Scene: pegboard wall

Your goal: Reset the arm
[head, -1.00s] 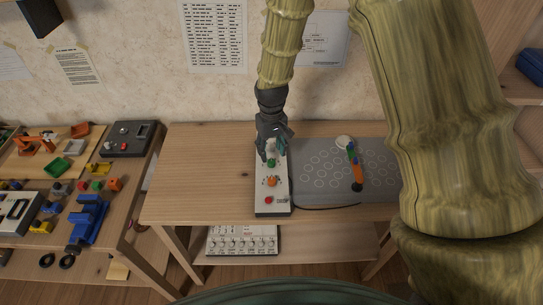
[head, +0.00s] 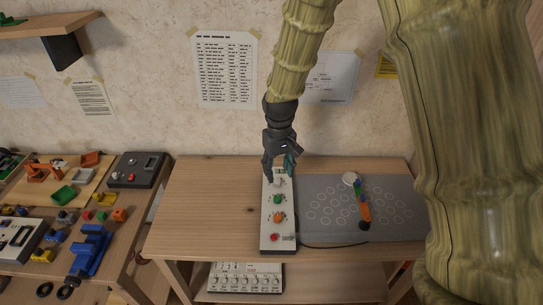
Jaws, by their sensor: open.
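My gripper (head: 279,172) is open and points down at the far end of a white control box (head: 266,225). Its fingers are around or just above a pale knob (head: 278,182) at that end; I cannot tell whether they touch it. The box also carries a green knob (head: 278,199), an orange knob (head: 278,217) and a red button (head: 275,237), all in plain view. My arm rises from the gripper and fills much of the right side of the head view.
A grey mat with circles (head: 325,230) lies right of the box, with a multicoloured tool (head: 362,208) on it. The wooden table (head: 205,205) is bare to the left. Another table at left holds coloured parts and a dark box (head: 136,170). A white panel (head: 245,277) sits on the lower shelf.

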